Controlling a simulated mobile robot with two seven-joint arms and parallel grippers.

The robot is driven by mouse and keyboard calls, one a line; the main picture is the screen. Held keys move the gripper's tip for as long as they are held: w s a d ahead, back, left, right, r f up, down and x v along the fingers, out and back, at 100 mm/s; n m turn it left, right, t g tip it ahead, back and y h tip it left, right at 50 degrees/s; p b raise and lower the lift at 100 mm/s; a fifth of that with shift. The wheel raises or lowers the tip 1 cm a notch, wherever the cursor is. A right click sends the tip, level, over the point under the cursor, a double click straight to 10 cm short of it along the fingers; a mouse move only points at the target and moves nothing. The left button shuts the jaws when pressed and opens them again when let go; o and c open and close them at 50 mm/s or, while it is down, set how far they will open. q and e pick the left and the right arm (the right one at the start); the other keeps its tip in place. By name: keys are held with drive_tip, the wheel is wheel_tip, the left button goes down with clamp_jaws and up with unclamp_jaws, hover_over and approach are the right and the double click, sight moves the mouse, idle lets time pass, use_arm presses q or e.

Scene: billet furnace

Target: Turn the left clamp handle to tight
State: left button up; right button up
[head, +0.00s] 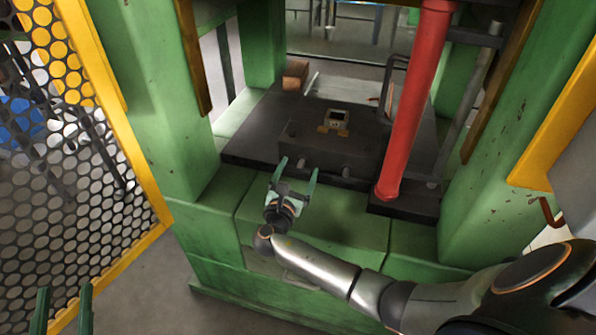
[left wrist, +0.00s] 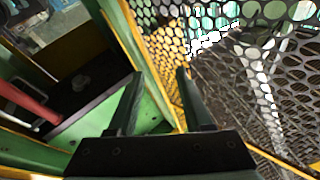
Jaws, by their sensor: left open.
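A dark block (head: 350,145) sits on the black press bed (head: 250,130) in the head view. Two small grey stubs show at its front edge, a left one (head: 303,163) and a right one (head: 345,171). I cannot tell for sure which part is the left clamp handle or how it is turned. My right gripper (head: 296,174) is open and empty, just in front of the left stub; contact cannot be told. My left gripper (head: 66,292) is open and empty at the bottom left, far from the block. It also shows open in the left wrist view (left wrist: 158,80).
A yellow-framed mesh guard (head: 90,150) stands at the left. Green press columns (head: 145,90) flank the bed. A red cylinder (head: 413,110) stands right of the block. A brown billet-like piece (head: 295,74) lies at the back left. A grey knob (left wrist: 81,82) shows in the left wrist view.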

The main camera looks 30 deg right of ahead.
drive_tip(key=c, duration=0.9)
drive_tip(key=shift+o, duration=0.2)
